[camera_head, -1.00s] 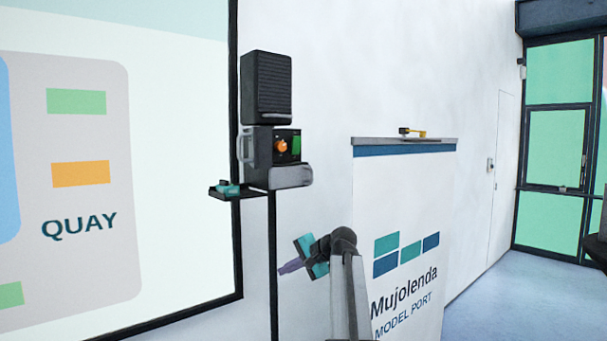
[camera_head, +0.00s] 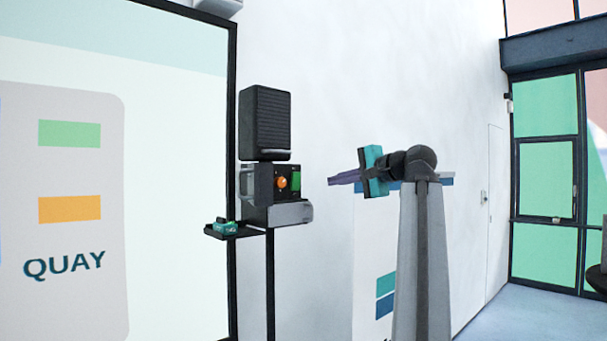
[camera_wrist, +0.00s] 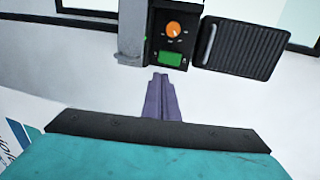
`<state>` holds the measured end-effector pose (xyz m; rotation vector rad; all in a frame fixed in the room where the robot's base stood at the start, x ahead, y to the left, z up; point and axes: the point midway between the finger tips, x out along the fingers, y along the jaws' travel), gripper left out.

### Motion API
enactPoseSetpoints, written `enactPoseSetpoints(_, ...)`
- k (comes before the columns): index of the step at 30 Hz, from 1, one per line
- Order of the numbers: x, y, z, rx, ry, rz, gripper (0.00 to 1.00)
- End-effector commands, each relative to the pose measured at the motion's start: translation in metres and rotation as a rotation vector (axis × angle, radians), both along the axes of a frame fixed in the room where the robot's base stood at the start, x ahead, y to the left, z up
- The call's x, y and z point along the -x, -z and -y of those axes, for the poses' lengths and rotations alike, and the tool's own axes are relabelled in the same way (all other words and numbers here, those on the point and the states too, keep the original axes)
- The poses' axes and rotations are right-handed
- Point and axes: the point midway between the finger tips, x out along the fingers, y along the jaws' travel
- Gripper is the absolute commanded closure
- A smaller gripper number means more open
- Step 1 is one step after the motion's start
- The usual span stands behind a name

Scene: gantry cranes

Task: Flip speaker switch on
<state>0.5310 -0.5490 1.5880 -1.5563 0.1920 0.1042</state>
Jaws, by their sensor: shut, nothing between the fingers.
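The speaker stands on a thin black pole. It has a black ribbed upper box (camera_head: 265,122) and a black control panel (camera_head: 271,185) below. The panel carries an orange knob (camera_head: 282,182) and a green switch (camera_head: 296,180). In the wrist view the picture is turned: the orange knob (camera_wrist: 173,29), green switch (camera_wrist: 170,59) and ribbed box (camera_wrist: 240,49) show there. My gripper (camera_head: 331,180), with purple fingers, is shut and empty, to the right of the panel and apart from it. In the wrist view the fingertips (camera_wrist: 160,76) point toward the green switch.
A small black shelf (camera_head: 236,232) with a teal object (camera_head: 225,226) juts out left of the pole. A large screen (camera_head: 170,150) is on the wall at left.

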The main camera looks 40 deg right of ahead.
Motion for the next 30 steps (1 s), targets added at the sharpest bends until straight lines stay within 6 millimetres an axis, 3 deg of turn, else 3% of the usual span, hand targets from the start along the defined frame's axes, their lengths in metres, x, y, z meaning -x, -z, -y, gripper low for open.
enactPoseSetpoints(3,0.014,-0.024,-0.003,0.005,0.008,0.022,1.00)
enactPoseSetpoints(6,0.018,-0.032,-0.005,0.007,0.009,0.030,1.00)
enactPoseSetpoints(20,0.017,-0.032,-0.005,0.006,0.010,0.031,1.00)
enactPoseSetpoints(30,-0.011,-0.028,-0.002,0.005,0.010,0.030,1.00)
